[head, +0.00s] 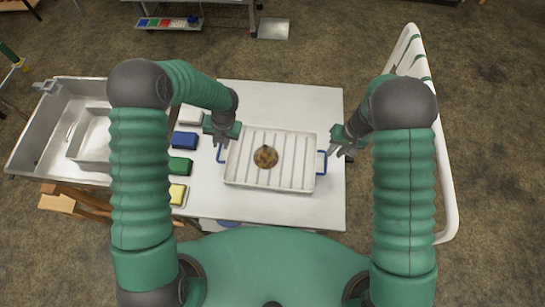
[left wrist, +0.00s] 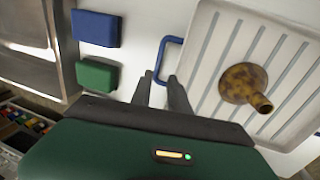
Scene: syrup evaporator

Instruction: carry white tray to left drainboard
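The white tray (head: 306,143) has a ribbed floor and blue handles at its left and right ends. It lies flat on the white table (head: 300,100), with a brown mottled object (head: 265,157) standing in it. A metal sink unit (head: 50,125) stands at the left; I cannot tell which part is the drainboard.
White (head: 190,117), blue (head: 184,140), green (head: 180,166) and yellow (head: 177,194) blocks line the table's left side, between tray and sink. A white tubular rail (head: 447,190) stands to the right. A shelf with coloured blocks (head: 168,23) is at the back.

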